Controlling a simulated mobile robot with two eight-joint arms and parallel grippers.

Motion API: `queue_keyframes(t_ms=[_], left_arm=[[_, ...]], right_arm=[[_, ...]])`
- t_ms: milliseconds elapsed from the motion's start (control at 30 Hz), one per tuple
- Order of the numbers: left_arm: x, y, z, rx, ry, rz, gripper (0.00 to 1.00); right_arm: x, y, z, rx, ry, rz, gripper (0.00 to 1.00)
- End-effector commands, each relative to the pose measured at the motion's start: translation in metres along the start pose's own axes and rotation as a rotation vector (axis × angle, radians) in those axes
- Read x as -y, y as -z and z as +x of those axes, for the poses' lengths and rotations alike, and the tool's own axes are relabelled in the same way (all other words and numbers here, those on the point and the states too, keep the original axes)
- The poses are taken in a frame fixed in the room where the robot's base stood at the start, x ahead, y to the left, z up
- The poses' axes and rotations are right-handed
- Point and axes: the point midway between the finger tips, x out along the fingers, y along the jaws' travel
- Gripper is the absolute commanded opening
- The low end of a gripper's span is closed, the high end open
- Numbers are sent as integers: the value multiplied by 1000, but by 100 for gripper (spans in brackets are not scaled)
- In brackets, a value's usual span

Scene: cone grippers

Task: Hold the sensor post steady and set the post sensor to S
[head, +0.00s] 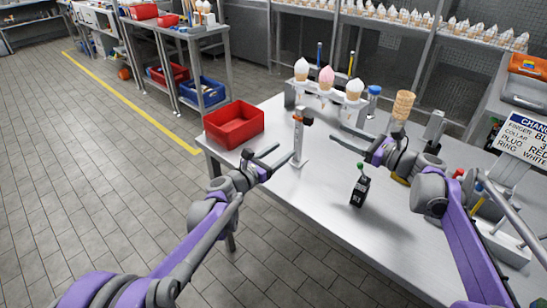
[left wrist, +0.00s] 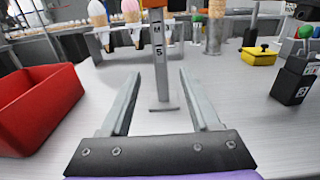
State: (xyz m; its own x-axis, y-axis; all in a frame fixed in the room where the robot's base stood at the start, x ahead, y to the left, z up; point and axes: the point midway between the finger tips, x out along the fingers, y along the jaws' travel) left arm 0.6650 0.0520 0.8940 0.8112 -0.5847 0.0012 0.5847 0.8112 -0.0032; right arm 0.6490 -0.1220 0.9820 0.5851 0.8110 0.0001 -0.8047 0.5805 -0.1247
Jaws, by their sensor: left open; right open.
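The sensor post (head: 297,142) stands upright on the metal table, a thin grey post on a small base plate, with an orange band and dark head on top. In the left wrist view the post (left wrist: 160,78) carries an M and, below it, a mark that reads like 5 or S; its top is cut off. My left gripper (head: 284,153) is open and empty, its fingers pointing at the post from the left. In the left wrist view the post appears between the fingertips, seemingly just beyond them. My right gripper (head: 333,134) is open and empty, right of the post and apart from it.
A red bin (head: 235,124) stands left of the post. A rack with ice-cream cones (head: 326,79) is behind it. A black box with a green knob (head: 359,188) stands at the front. A lettered sign (head: 524,137) is at right. The front table is mostly clear.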

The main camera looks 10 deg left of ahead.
Motion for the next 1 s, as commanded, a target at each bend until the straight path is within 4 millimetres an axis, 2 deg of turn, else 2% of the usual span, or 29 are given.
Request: queue_keyframes(t_ms=[200, 400, 567, 800, 867, 1000], left_arm=[[1, 0, 41, -1, 1, 2, 62], [0, 0, 65, -1, 1, 2, 62], [0, 0, 73, -1, 0, 3, 62], [0, 0, 73, -1, 0, 3, 62], [0, 0, 73, -1, 0, 3, 55], [0, 0, 73, -1, 0, 3, 30]], right_arm=[[0, 0, 0, 0, 0, 0, 50], [0, 0, 0, 0, 0, 0, 50], [0, 0, 0, 0, 0, 0, 50], [0, 0, 0, 0, 0, 0, 50], [0, 0, 0, 0, 0, 0, 50], [0, 0, 0, 0, 0, 0, 50]])
